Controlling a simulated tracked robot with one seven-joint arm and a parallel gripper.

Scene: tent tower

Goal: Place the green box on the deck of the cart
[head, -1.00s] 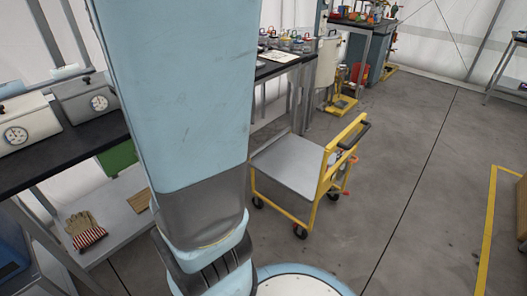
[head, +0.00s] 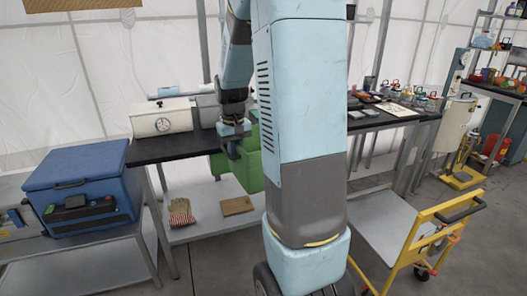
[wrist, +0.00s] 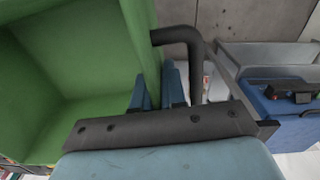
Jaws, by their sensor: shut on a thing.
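The green box (head: 246,168) is at the front edge of the black-topped table, partly hidden behind my column in the head view. In the wrist view the open, hollow green box (wrist: 70,60) fills the left side. My gripper (head: 233,152) is at its upper left edge, with its blue fingers (wrist: 157,92) on either side of the box's wall, shut on it. The yellow cart (head: 425,235) stands on the floor at the right in the head view. Its flat grey deck (head: 375,222) is bare where it shows; my column stands between box and cart in this view.
A white device with a dial (head: 162,118) stands on the black table (head: 180,146). A glove (head: 181,211) and a brown piece (head: 236,205) lie on the lower shelf. A blue cooler (head: 85,185) is at the left. A bench with several items (head: 385,120) stands behind the cart.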

